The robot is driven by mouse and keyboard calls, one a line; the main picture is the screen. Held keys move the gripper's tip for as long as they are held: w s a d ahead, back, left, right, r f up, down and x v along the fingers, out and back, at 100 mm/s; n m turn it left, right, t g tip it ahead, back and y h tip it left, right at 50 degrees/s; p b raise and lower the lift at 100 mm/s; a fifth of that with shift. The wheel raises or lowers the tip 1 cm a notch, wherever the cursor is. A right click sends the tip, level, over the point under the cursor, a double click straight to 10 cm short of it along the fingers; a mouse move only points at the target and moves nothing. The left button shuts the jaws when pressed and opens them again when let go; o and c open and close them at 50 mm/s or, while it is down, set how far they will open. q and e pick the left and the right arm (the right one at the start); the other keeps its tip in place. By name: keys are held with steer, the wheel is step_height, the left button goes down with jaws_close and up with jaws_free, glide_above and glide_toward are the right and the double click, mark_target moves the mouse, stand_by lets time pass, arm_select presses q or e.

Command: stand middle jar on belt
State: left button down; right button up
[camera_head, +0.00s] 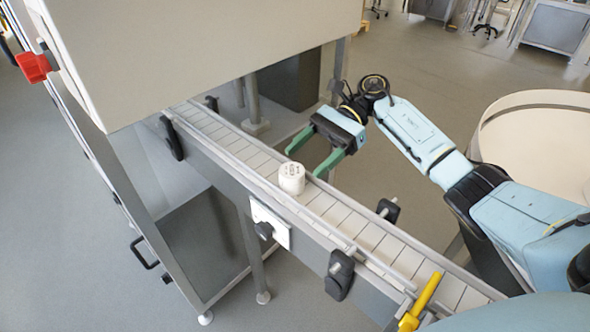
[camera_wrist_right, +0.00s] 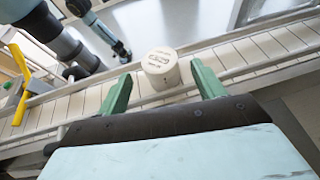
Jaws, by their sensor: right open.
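One white jar (camera_head: 292,178) with dark lettering on its lid stands upright on the slatted conveyor belt (camera_head: 340,215). It also shows in the right wrist view (camera_wrist_right: 160,68), just beyond the fingertips and between them. My right gripper (camera_head: 304,161) has green fingers and is open. Its fingertips are at the belt's far side, close to the jar, with one finger to each side. I cannot tell if either finger touches the jar. No other jar shows. My left gripper is not in view.
A large machine housing (camera_head: 200,50) overhangs the belt's far end. A yellow lever (camera_head: 422,300) stands at the near end, and black knobs (camera_head: 340,274) line the sides. A round cream-coloured container (camera_head: 540,135) stands at the right. The belt either side of the jar is clear.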

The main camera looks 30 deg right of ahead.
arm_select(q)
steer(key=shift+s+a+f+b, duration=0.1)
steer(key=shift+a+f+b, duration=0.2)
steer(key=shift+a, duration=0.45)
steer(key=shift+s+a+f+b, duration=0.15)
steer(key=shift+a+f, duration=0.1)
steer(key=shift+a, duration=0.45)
arm_select(e)
steer(key=v, duration=0.7)
